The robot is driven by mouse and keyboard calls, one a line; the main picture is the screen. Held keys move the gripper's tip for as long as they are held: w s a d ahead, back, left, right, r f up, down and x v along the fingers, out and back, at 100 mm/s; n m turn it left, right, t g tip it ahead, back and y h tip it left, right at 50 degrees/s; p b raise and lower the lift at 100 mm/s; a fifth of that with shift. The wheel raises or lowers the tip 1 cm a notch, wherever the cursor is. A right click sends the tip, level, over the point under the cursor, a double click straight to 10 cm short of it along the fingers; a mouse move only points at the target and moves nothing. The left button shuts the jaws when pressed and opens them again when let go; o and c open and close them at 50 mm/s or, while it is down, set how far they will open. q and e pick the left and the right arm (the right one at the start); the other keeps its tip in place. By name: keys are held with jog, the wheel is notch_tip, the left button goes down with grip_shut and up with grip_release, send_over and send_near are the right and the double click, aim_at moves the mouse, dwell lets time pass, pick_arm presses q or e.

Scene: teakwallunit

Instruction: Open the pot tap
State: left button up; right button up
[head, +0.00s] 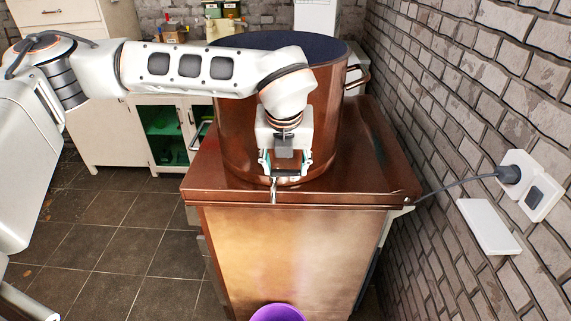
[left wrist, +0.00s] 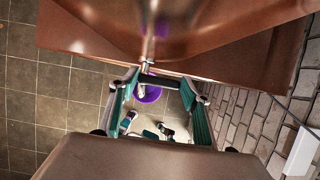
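The large copper pot (head: 235,130) stands on a copper-coloured stand. Its tap (head: 274,190) shows as a thin metal piece low on the pot's front, over the stand's front edge. In the left wrist view the tap (left wrist: 148,66) hangs from the pot, with a dark bar beside it. My left gripper (head: 285,168) is in front of the pot, pointing down at the tap. In the left wrist view the left gripper's fingers (left wrist: 160,95) are spread wide, with the tap near the gap between them. Contact cannot be told.
A purple bucket (head: 278,313) is on the floor in front of the stand (head: 290,245). A brick wall (head: 460,130) with a socket (head: 528,185) and cable is close on the right. A white cabinet (head: 110,140) stands at the back left. The tiled floor at left is clear.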

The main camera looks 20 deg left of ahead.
pick_arm(q)
jog(key=shift+c, duration=0.3)
jog(key=shift+s+f+m+h+b, duration=0.15)
jog(key=shift+m+h+b, duration=0.1)
jog(key=shift+m, duration=0.3)
jog(key=shift+s+r+m+h+b, duration=0.1)
jog(key=shift+m+h+b, duration=0.1)
jog(key=shift+m, duration=0.35)
jog(key=m, duration=0.1)
jog(key=m+h, duration=0.1)
jog(key=shift+s+a+m, duration=0.15)
jog(key=shift+s+m, duration=0.15)
jog(key=shift+s, duration=0.05)
jog(key=m, duration=0.1)
jog(key=m+h, duration=0.1)
jog(key=m, duration=0.1)
jog(key=s+m+h, duration=0.1)
jog(key=m, duration=0.1)
jog(key=shift+a, duration=0.25)
jog(key=shift+s+a+m+g, duration=0.15)
jog(key=shift+m+g, duration=0.15)
jog(key=shift+m, duration=0.4)
jog(key=shift+m+h, duration=0.25)
jog(key=shift+m, duration=0.05)
jog(key=o, duration=1.1)
